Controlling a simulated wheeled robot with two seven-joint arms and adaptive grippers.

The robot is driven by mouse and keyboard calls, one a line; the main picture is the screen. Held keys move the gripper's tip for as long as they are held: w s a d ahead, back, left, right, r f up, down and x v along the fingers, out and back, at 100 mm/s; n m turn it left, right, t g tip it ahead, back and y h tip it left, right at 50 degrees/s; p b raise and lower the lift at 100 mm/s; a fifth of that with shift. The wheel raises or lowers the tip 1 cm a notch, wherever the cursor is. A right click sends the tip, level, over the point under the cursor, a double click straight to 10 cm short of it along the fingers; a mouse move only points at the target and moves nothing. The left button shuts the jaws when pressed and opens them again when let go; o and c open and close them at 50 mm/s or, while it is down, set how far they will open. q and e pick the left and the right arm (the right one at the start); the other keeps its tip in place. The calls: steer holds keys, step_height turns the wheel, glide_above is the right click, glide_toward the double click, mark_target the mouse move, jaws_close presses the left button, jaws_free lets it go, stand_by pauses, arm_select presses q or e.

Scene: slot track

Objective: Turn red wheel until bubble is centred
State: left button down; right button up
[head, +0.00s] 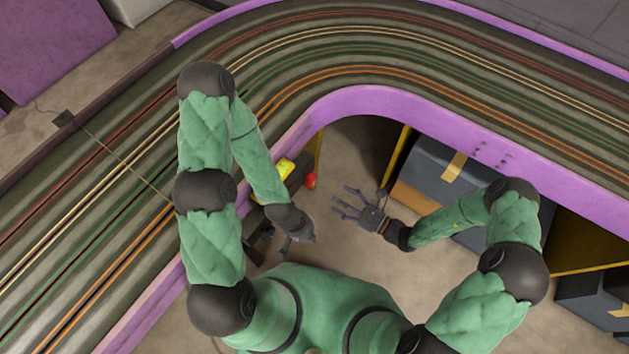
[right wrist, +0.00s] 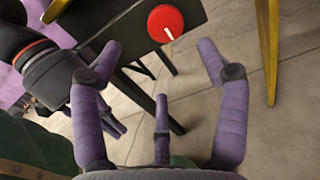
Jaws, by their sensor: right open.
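The red wheel (head: 311,180) is on the right end of a dark stand (head: 297,178), with a yellow piece (head: 285,169) on top. The bubble cannot be made out. In the right wrist view the red wheel (right wrist: 165,23) is a round disc with a pale pointer, on the face of the black stand. My right gripper (head: 341,207) is open and empty, to the lower right of the wheel and apart from it. Its spread purple fingers (right wrist: 160,62) frame the space below the wheel. My left gripper (head: 287,247) is below the stand; its finger state is unclear.
A purple-edged slot track (head: 340,47) curves around behind and to the left. Dark crates (head: 445,165) stand under its edge on the right. A yellow post (right wrist: 268,50) stands right of the wheel. The floor (head: 355,155) between the stand and the crates is clear.

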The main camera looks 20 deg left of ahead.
mark_target(314, 180)
steer(key=b+x, duration=0.1)
steer(key=x, duration=0.2)
steer(key=b+x, duration=0.1)
steer(key=x, duration=0.3)
steer(key=b+x, duration=0.1)
steer(key=x, duration=0.2)
steer(key=shift+w+a+r, duration=0.15)
steer(key=shift+w+a, duration=0.1)
steer(key=shift+w, duration=0.2)
steer(key=c, duration=1.1)
